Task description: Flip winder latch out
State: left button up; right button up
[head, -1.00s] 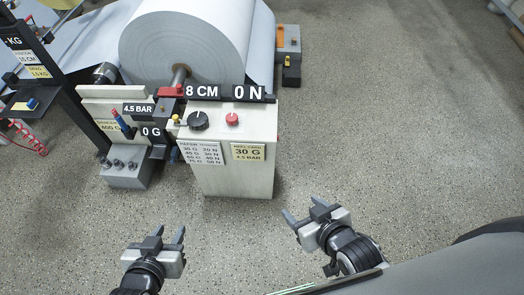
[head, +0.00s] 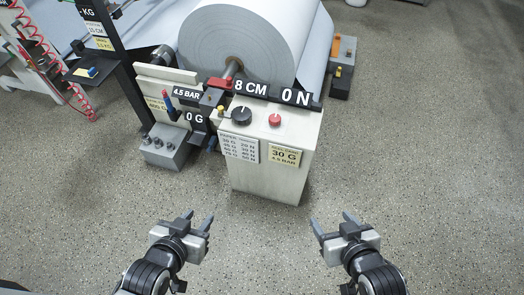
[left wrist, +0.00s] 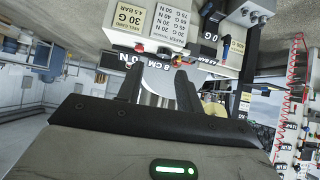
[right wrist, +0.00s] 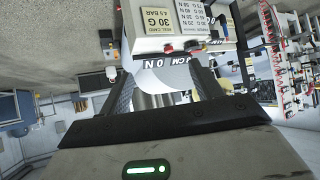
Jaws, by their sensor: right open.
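The winder holds a large white paper roll (head: 245,50) on a shaft behind a pale control box (head: 268,170). A red latch-like part (head: 218,83) sits at the shaft's near end, left of the "8 CM" display. Its exact position, in or out, I cannot tell. My left gripper (head: 197,219) is open and empty, in front of the box and to its lower left. My right gripper (head: 333,223) is open and empty, to the box's lower right. Both are well apart from the winder.
The box top carries a black knob (head: 241,115) and a red button (head: 275,120). A dark post with a shelf (head: 90,72) is further left. The floor in front is clear.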

aim_at(221, 108)
jog(key=z, duration=1.45)
jog(key=k, duration=1.05)
jog(key=u, duration=1.1)
jog(key=i, duration=0.5)
jog(key=z, duration=0.1)
